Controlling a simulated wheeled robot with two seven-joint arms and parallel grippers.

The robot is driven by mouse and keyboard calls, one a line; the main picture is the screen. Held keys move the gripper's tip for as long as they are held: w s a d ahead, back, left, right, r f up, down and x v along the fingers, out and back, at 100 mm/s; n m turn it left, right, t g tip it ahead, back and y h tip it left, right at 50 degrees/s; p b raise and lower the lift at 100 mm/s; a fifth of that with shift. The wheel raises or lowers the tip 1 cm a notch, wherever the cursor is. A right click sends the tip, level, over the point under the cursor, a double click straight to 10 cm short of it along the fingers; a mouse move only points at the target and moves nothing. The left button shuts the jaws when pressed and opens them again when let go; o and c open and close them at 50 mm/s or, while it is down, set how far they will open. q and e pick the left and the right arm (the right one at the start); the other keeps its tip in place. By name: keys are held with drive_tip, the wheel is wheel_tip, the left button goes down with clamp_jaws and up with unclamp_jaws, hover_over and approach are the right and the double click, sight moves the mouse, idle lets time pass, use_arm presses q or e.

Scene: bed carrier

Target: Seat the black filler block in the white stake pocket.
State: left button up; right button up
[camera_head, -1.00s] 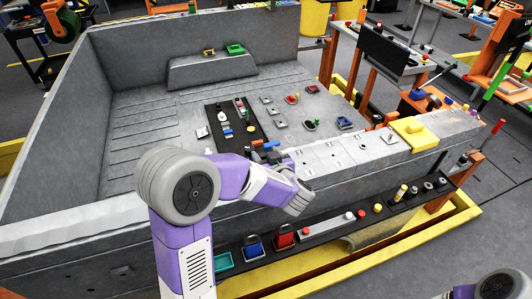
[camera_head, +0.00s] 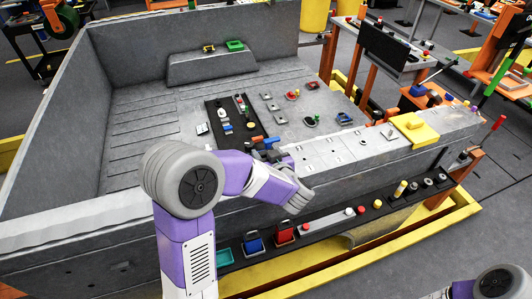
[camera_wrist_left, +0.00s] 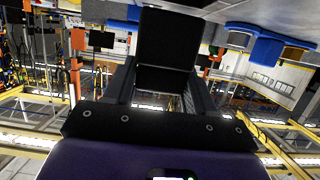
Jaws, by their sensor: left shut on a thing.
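My left gripper (camera_wrist_left: 160,85) is shut on a black block (camera_wrist_left: 165,38), which stands out between its two dark fingers in the left wrist view. In the head view the left gripper (camera_head: 268,152) is just behind the near rail of the grey bed, at its inner edge. The held block is small and dark there and hard to separate from the fingers. The rail top (camera_head: 335,152) carries pale plates with small openings, to the right of the gripper. I cannot tell which opening is the white stake pocket. My right gripper is out of view.
A shelf (camera_head: 330,222) with red and blue items runs below the rail.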

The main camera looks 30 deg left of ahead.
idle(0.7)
use_arm(q)
drive_tip(key=shift+f+b, duration=1.4)
drive_tip(key=shift+f, duration=1.2)
drive_tip(key=o, duration=1.1)
drive_tip(key=p+v, duration=0.1)
drive_tip(key=v, duration=0.6)
drive_tip(key=shift+s+d+r, duration=0.15)
drive_tip(key=shift+s+d, duration=0.05)
drive_tip(key=shift+s, duration=0.05)
